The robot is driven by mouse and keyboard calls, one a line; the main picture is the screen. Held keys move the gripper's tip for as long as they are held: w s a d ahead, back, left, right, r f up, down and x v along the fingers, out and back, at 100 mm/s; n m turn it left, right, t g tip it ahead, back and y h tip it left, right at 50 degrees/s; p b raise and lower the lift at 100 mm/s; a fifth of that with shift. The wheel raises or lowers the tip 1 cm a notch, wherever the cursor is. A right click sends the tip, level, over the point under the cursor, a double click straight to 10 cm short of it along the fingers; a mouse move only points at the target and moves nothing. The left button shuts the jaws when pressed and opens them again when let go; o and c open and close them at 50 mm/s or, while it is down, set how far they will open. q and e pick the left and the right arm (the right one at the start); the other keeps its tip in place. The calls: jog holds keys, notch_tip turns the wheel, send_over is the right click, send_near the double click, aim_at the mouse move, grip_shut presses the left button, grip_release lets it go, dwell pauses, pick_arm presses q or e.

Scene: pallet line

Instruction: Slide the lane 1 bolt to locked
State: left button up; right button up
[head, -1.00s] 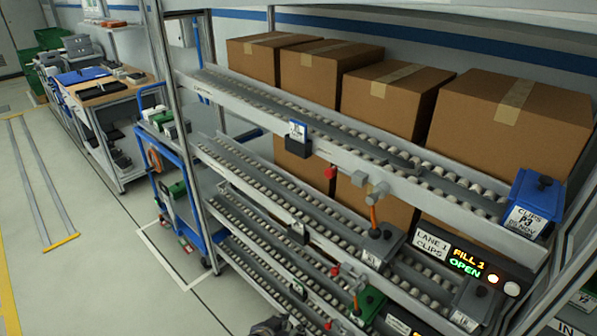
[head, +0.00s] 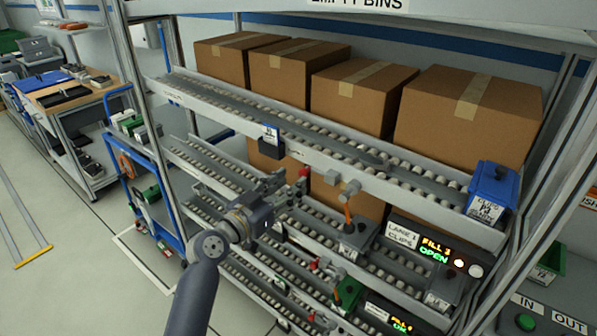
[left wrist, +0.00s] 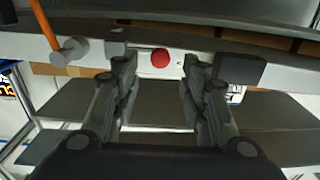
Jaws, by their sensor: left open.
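The lane 1 bolt shows as a red knob (head: 304,172) on the pale front rail, left of a grey block (head: 333,177). The lane 1 sign (head: 402,234) stands to the lower right, and the display (head: 434,250) beside it reads OPEN. My left gripper (head: 283,184) is just left of the knob in the head view. In the left wrist view its two fingers (left wrist: 160,74) are open, and the red knob (left wrist: 160,58) appears between them, apart from both. I cannot tell the remaining depth. My right gripper is out of view.
A dark block (left wrist: 240,70) sits on the rail beside one finger in the left wrist view. The roller shelf above holds a blue bin (head: 493,188). Lower lanes carry another red knob (head: 314,265).

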aim_at(302, 174)
pick_arm(q)
jog(key=shift+p+x, duration=0.5)
jog(key=shift+x, duration=2.05)
grip_shut()
